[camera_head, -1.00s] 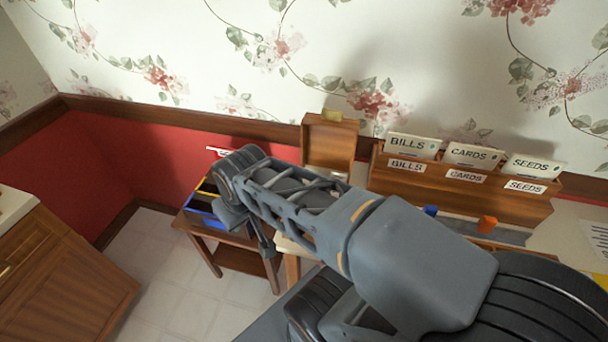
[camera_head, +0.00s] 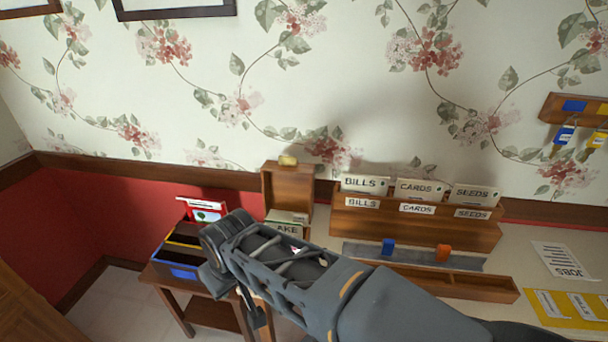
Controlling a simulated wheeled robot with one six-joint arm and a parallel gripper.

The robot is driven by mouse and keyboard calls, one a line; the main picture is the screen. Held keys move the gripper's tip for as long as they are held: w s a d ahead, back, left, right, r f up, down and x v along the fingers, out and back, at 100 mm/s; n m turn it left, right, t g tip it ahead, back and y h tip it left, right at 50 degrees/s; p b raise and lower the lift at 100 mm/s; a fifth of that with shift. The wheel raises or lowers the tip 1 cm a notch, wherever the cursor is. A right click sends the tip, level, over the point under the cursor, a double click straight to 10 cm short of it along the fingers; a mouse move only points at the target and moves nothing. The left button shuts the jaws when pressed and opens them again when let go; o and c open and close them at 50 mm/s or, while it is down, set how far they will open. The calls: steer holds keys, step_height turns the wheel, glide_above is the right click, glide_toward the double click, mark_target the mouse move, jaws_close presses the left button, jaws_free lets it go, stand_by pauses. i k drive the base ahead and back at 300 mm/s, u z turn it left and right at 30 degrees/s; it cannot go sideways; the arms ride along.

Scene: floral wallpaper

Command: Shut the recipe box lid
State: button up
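The recipe box is a wooden box whose lid (camera_head: 287,190) stands open and upright near the wall, with a small brass-coloured piece on its top edge. Cards (camera_head: 287,217) with lettering ending in "AKE" show in front of the lid. My arm hides most of the box's body. My gripper (camera_head: 236,296) hangs at the arm's far end, to the left of and nearer than the box, apart from the lid. Its fingers are small and partly hidden, so I cannot tell whether they are open or shut.
A side table (camera_head: 216,312) with coloured-rim bins (camera_head: 176,270) stands left. A wooden card rack (camera_head: 415,226) labelled BILLS, CARDS and SEEDS stands right of the box. Blue (camera_head: 388,246) and orange (camera_head: 443,252) pieces lie before it. Key hooks (camera_head: 580,108) hang right.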

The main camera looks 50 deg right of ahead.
mark_target(288, 184)
steer(key=k, duration=0.15)
steer(key=z, duration=2.15)
steer(key=k, duration=0.65)
steer(key=u, duration=0.9)
steer(key=i, duration=0.95)
steer(key=z, duration=0.3)
steer(key=k, duration=0.5)
steer(key=u, duration=0.1)
